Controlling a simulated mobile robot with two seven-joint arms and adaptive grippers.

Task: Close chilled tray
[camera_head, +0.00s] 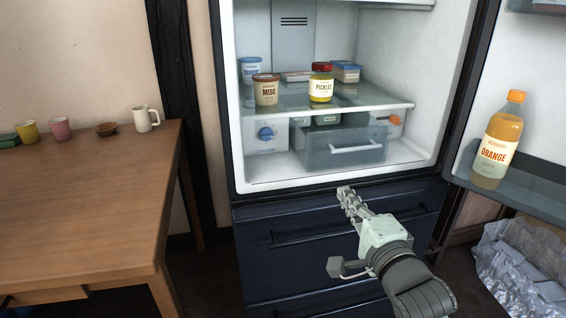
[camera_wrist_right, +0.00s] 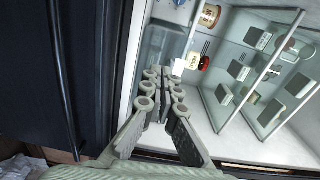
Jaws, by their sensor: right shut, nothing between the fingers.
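The chilled tray (camera_head: 343,147) is a translucent grey drawer with a pale bar handle, low in the open fridge. It stands out forward from under the glass shelf. In the right wrist view its greyish see-through body (camera_wrist_right: 162,45) lies beyond the fingers, partly hidden by them. My right gripper (camera_head: 345,193) is shut and empty, in front of the fridge and below the tray in the picture. It looks apart from the tray. The fingers also show together in the right wrist view (camera_wrist_right: 162,80). My left gripper is not in view.
A glass shelf (camera_head: 290,100) above the tray holds a miso tub (camera_head: 266,90), a pickles jar (camera_head: 321,84) and other containers. The fridge door stands open at right with an orange bottle (camera_head: 497,140). A wooden table (camera_head: 80,210) with cups is at left.

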